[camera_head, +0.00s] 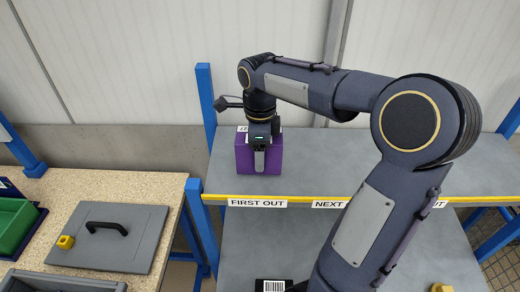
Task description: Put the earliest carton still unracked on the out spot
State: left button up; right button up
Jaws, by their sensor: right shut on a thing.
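A purple carton (274,160) with a white label on top is at the left end of the upper grey shelf, above the FIRST OUT label (257,203). My right gripper (259,160) points down over the carton and is shut on it, covering the middle of its front. The carton looks upright; whether its base touches the shelf is hard to tell. A NEXT label (328,204) is further right along the yellow-edged front. My left gripper is not in the picture.
My right arm hides much of the shelf's right side. A lower grey shelf (240,250) holds a dark item with a barcode (273,286) at the front and a yellow piece (441,288). On the left, a speckled table (150,183) bears a grey lid (115,248) and green bin (14,222).

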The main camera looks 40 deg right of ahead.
jog(key=shift+f, duration=0.35)
jog(key=o, duration=1.2)
jog(key=shift+o, duration=0.2)
notch_tip(320, 180, up, 6)
jog(key=p, duration=0.4)
jog(key=shift+r, duration=0.9)
